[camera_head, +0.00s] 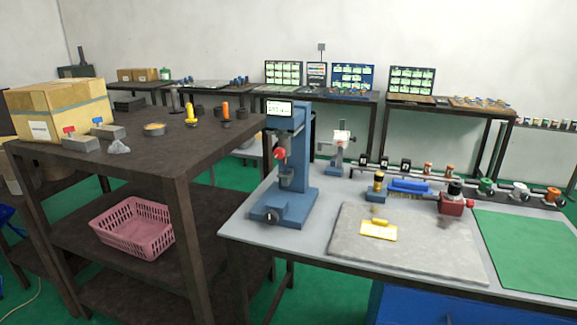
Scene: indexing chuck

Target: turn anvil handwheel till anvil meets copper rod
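A blue bench machine (301,150) with a small display on top stands at the left end of the grey table. A red knob (280,154) sits on its head. A dark round knob or wheel (270,216) is on the front of its base. I cannot tell for sure which of these is the anvil handwheel. The anvil and any copper rod are too small to make out, so I cannot tell whether they touch. Neither of my grippers shows in this view.
The grey table also holds a stone-like plate (350,246) with a yellow item (379,230), a red vise-like block (452,204) and a green mat (535,247). A dark shelf table (181,160) stands close on the left, with a cardboard box (60,108) and a pink basket (132,225).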

